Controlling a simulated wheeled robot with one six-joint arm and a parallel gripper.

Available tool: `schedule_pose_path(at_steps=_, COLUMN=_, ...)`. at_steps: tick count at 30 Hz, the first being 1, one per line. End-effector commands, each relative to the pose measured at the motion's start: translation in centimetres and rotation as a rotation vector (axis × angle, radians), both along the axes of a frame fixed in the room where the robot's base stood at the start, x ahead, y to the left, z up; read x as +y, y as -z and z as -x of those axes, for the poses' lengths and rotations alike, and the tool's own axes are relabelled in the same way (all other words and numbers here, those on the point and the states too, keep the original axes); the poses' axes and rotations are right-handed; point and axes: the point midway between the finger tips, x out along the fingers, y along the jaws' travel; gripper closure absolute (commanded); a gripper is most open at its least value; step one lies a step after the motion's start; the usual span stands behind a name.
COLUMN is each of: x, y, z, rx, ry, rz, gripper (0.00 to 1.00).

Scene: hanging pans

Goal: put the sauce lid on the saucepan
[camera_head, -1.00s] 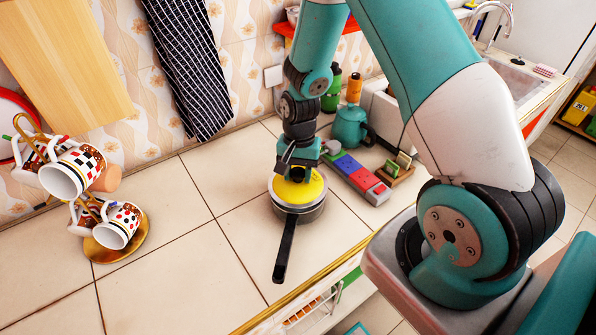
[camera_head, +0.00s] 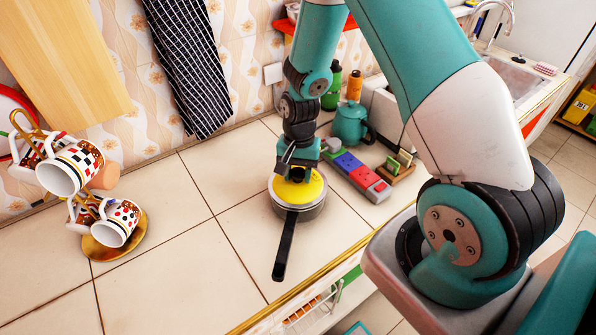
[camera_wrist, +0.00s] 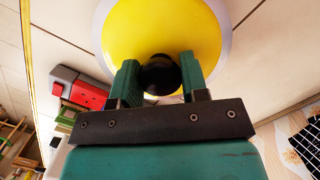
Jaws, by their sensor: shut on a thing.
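The yellow sauce lid (camera_head: 304,190) with a pale rim sits over the top of the saucepan (camera_head: 311,212), and its edge looks roughly in line with the pan's rim. The saucepan stands on the tiled counter with its long black handle (camera_head: 285,247) pointing toward the front edge. My gripper (camera_head: 297,176) is above the lid, shut on its dark round knob (camera_wrist: 160,75). In the wrist view the yellow lid (camera_wrist: 165,25) fills the top middle and hides the pan. Whether the lid rests fully on the rim cannot be told.
A mug rack with a gold base (camera_head: 128,240) stands at the left. The counter between is clear. The gold-trimmed counter edge (camera_head: 262,309) is in front.

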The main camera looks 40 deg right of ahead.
Motion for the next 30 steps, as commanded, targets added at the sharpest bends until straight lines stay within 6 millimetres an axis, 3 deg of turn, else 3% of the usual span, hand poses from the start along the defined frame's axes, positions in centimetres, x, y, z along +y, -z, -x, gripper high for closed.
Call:
schedule_pose_path(at_steps=27, x=0.0, y=0.91, z=0.0, rx=0.0, ry=0.0, rz=0.0, gripper=0.91)
schedule_pose_path(at_steps=28, x=0.0, y=0.91, z=-0.01, rx=0.0, ry=0.0, rz=0.0, gripper=0.55)
schedule_pose_path(at_steps=30, x=0.0, y=0.91, z=0.0, rx=0.0, ry=0.0, rz=0.0, gripper=0.39)
